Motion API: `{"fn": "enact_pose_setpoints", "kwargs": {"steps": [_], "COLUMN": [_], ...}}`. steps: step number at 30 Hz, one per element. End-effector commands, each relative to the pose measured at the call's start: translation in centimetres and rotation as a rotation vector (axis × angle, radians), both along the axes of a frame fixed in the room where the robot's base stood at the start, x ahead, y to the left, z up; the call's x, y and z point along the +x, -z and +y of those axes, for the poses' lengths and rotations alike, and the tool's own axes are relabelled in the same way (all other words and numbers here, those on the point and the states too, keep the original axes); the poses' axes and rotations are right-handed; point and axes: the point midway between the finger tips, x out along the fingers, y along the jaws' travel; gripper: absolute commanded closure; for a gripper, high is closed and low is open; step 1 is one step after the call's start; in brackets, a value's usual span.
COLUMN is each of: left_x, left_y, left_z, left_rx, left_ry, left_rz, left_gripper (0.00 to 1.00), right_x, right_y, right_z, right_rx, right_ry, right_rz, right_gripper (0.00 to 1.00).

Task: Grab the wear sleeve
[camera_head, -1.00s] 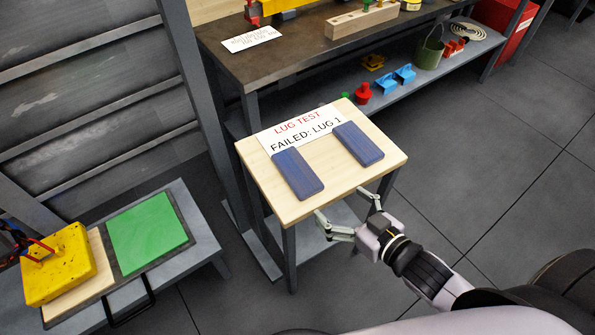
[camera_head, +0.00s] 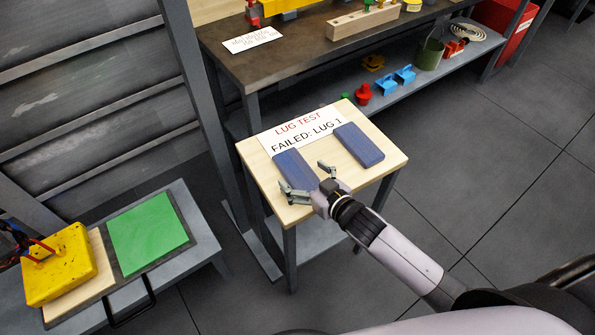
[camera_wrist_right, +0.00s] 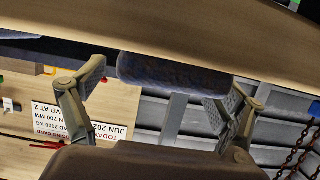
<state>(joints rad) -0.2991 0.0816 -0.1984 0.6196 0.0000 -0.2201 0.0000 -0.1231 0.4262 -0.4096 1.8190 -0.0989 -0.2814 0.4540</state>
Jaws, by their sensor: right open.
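Two blue, flat, oblong pieces lie on the small wooden-topped table (camera_head: 262,187): a left one (camera_head: 288,168) and a right one (camera_head: 358,145). No label tells me whether either is the wear sleeve. My right gripper (camera_head: 304,178) is open at the near end of the left blue piece, its fingers spread to either side. In the right wrist view a blue piece (camera_wrist_right: 175,72) shows between the open fingers (camera_wrist_right: 168,95), with no clear grip on it. My left gripper is not in view.
A card reading "LUG TEST FAILED: LUG 1" (camera_head: 297,126) lies at the table's back. A bench (camera_head: 290,56) stands behind, with a green bucket (camera_head: 429,54) and blue and red parts on its shelf. A yellow block (camera_head: 60,266) and green plate (camera_head: 148,232) are left.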

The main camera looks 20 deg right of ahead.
Motion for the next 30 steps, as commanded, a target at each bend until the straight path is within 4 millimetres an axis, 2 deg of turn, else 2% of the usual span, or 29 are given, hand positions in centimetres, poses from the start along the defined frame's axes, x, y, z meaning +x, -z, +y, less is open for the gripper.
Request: {"fn": "enact_pose_setpoints", "kwargs": {"steps": [3, 10, 30], "left_x": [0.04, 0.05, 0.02], "left_y": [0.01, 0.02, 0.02], "left_z": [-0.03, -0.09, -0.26], "left_rx": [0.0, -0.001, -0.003], "left_ry": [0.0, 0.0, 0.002], "left_rz": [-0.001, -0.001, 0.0], "left_gripper": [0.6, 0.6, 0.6], "right_x": [0.72, 0.74, 0.7], "right_y": [0.25, 0.27, 0.32], "right_z": [0.28, 0.3, 0.27], "right_rx": [0.0, 0.0, 0.0], "right_ry": [-0.001, -0.001, 0.0], "right_rz": [0.0, 0.0, 0.001], "right_gripper": [0.11, 0.12, 0.57]}}
